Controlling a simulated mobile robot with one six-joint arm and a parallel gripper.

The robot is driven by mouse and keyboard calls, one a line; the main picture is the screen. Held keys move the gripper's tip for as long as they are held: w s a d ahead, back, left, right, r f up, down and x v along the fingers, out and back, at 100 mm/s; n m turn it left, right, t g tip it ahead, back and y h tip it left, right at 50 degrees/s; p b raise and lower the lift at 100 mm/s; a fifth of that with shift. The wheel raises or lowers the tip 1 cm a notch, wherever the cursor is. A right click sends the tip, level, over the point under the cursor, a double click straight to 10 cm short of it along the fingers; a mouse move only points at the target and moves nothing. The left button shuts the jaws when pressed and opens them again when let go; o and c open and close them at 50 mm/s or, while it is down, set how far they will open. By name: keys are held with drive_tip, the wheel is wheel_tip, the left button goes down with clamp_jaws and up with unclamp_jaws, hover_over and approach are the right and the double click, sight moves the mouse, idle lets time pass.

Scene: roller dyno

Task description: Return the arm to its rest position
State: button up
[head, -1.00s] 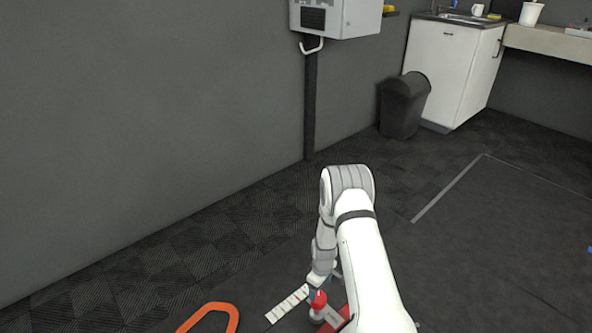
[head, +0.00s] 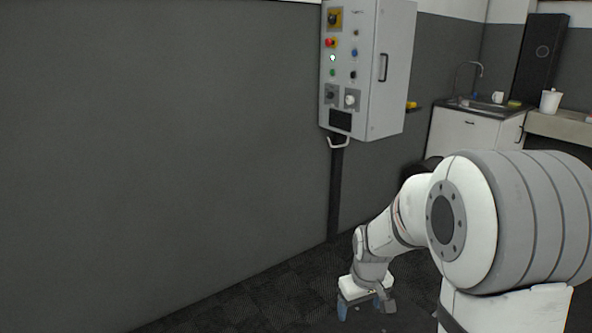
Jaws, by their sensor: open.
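My gripper (head: 366,306) hangs at the lower middle of the head view, pointing down, with its fingers apart and nothing seen between them. My arm is folded large in front of the camera at the right, its white and grey joints hiding part of the floor and the low cabinet. The gripper is over the dark floor and touches nothing that I can see.
A grey control cabinet (head: 369,75) with buttons and a green light stands on a dark post (head: 336,190) behind the gripper. A white sink cabinet (head: 470,133) is at the right, beside a shelf (head: 560,127) with a white container (head: 550,101). The grey wall (head: 160,150) fills the left.

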drive_tip(key=s+r+m+t+p, duration=0.1)
drive_tip(key=s+r+m+p, duration=0.2)
drive_tip(key=s+r+p, duration=0.8)
drive_tip(key=s+r, duration=0.7)
drive_tip(key=r, duration=0.4)
drive_tip(key=shift+s+r+m, duration=0.25)
drive_tip(key=shift+m, duration=0.15)
